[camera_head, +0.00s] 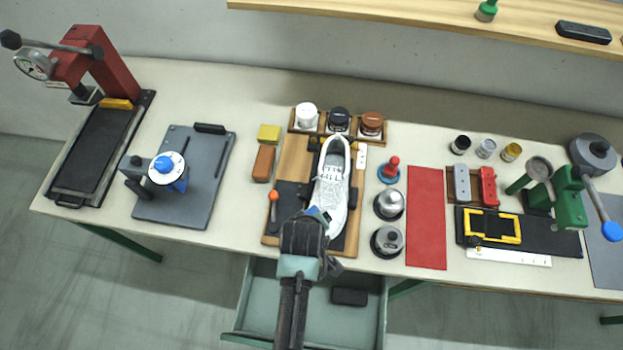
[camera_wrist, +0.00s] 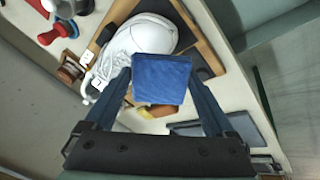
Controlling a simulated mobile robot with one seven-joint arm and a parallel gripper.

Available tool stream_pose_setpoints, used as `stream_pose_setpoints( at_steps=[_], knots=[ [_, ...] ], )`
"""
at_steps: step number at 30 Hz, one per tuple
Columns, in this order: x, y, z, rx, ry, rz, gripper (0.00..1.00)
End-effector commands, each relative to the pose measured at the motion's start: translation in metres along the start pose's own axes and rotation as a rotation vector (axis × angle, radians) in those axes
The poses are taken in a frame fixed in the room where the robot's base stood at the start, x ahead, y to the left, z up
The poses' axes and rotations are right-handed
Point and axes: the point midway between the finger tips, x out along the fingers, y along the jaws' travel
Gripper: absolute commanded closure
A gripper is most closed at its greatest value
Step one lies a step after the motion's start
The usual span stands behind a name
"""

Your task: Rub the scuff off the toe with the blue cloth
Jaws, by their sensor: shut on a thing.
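A white lace-up shoe (camera_head: 331,184) lies on a wooden board (camera_head: 294,160) with dark pads, on the bench. Its rounded white end (camera_wrist: 142,36) shows in the wrist view, just beyond the cloth. My gripper (camera_head: 312,218) is at the near end of the shoe. In the wrist view my gripper (camera_wrist: 162,85) is shut on the blue cloth (camera_wrist: 162,77), which hangs between the fingers as a square pad. Whether the cloth touches the shoe I cannot tell. I see no scuff; part of the shoe's near end is hidden by my gripper.
An orange-handled tool (camera_head: 273,208) lies left of the shoe. Metal canisters (camera_head: 389,204) and a red-knobbed stamp (camera_head: 390,170) stand to its right, before a red mat (camera_head: 426,218). Jars (camera_head: 306,115) line the back. An open drawer (camera_head: 262,307) juts out below the bench edge.

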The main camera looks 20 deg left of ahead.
Motion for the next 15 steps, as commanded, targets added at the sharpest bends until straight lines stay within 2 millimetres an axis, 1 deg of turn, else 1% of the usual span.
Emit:
stream_pose_setpoints(
  at_steps=[1, 11, 15],
  knots=[
    [-0.005, 0.001, -0.001, 0.0, 0.0, 0.0, 0.56],
    [-0.005, 0.0, 0.0, 0.0, 0.0, 0.0, 0.56],
    [-0.014, 0.001, -0.001, 0.0, 0.0, 0.0, 0.56]
  ],
)
